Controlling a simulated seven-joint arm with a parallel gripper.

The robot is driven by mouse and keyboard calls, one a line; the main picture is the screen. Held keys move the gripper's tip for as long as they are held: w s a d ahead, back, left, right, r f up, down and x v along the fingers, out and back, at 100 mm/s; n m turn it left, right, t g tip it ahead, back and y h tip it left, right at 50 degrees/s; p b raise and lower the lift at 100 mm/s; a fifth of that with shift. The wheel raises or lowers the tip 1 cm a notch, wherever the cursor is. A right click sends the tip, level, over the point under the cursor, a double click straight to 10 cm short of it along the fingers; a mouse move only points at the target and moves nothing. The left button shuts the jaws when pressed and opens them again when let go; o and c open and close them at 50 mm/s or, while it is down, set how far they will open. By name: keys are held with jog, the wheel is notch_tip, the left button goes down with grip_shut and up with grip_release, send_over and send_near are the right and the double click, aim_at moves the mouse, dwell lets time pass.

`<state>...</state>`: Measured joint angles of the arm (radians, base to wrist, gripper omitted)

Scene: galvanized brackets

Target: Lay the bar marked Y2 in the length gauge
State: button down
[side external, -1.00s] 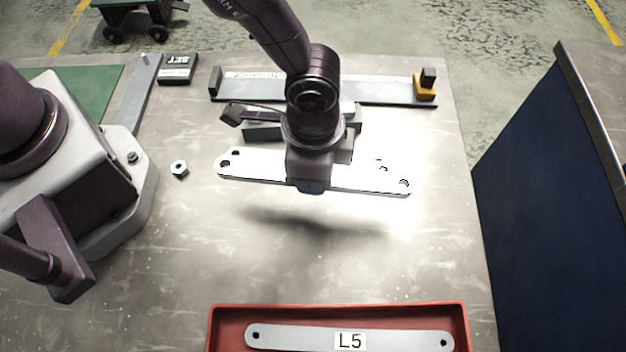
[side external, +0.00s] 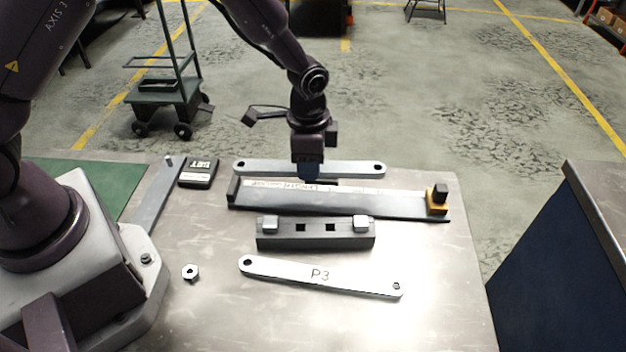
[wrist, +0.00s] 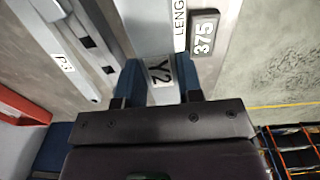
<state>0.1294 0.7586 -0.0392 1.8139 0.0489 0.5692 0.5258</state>
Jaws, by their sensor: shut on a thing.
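My gripper (side external: 309,174) is shut on the pale metal bar (side external: 350,169), gripping it near mid-length. In the wrist view the Y2 mark on this bar (wrist: 162,80) shows between the fingers. The bar has a hole at each end and runs along the length gauge (side external: 300,203), a long dark channel with a light lettered strip, a dark end wall at left and a yellow stop (side external: 437,204) at right. In the side view the bar appears just behind the gauge, apart from it; its height is hard to judge. In the wrist view the lettered strip (wrist: 180,25) lies right of the bar.
A bar marked P3 (side external: 350,281) lies in front on the table. A dark slotted block (side external: 290,241) with two light pads stands between it and the gauge. A dark label block (side external: 198,173) and a nut (side external: 190,272) are at left. The front right table is clear.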

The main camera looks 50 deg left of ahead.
aim_at(309, 197)
jog(key=shift+f+m, duration=0.2)
jog(key=shift+m, duration=0.1)
jog(key=shift+f, duration=3.15)
jog(key=c, duration=0.7)
grip_release()
notch_tip(309, 197, up, 13)
